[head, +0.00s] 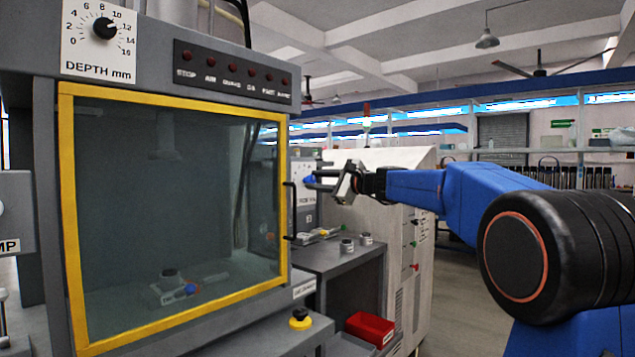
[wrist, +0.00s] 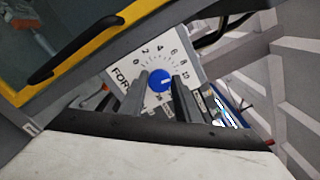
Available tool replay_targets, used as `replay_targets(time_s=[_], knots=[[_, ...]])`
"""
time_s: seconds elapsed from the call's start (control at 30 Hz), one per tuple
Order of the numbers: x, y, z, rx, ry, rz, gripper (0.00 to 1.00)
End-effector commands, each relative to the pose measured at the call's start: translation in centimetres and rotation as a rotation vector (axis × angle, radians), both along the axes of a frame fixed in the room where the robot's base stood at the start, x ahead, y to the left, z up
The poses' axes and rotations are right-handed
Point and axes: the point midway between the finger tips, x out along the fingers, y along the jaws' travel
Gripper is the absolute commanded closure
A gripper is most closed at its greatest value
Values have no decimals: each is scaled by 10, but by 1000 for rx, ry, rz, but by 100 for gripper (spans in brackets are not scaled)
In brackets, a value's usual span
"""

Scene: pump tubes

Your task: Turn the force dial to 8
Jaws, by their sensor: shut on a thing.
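The force dial is a white plate (wrist: 128,70) with a scale from 0 to 10 and a round blue knob (wrist: 160,80). The scale looks tilted in the wrist view. My gripper (wrist: 160,85) has one finger on each side of the blue knob and is shut on it. A small pale mark shows on the knob, but I cannot tell for sure which number it points to. In the head view my gripper (head: 318,181) reaches left to the dial plate (head: 305,196), and the knob (head: 309,180) shows at its fingertips.
A press cabinet with a yellow-framed window (head: 66,200) stands at the left, with a depth dial (head: 104,28) above it. A dark door handle (head: 291,210) is close to my gripper. A grey bench (head: 335,257) and a red bin (head: 370,328) are below.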

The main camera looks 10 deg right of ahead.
Motion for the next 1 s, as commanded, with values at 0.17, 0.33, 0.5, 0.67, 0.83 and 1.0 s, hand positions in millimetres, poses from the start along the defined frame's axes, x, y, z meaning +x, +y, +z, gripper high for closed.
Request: replay_targets(time_s=[0.17, 0.33, 0.5, 0.67, 0.83, 1.0], knots=[[0, 0, -1, -65, -45, 1, 93], [0, 0, -2, -100, -70, 1, 93], [0, 0, -2, -111, -79, 1, 93], [0, 1, -2, -112, -79, 1, 93], [0, 0, -2, -112, -79, 2, 68], [0, 0, -1, -112, -79, 1, 53]])
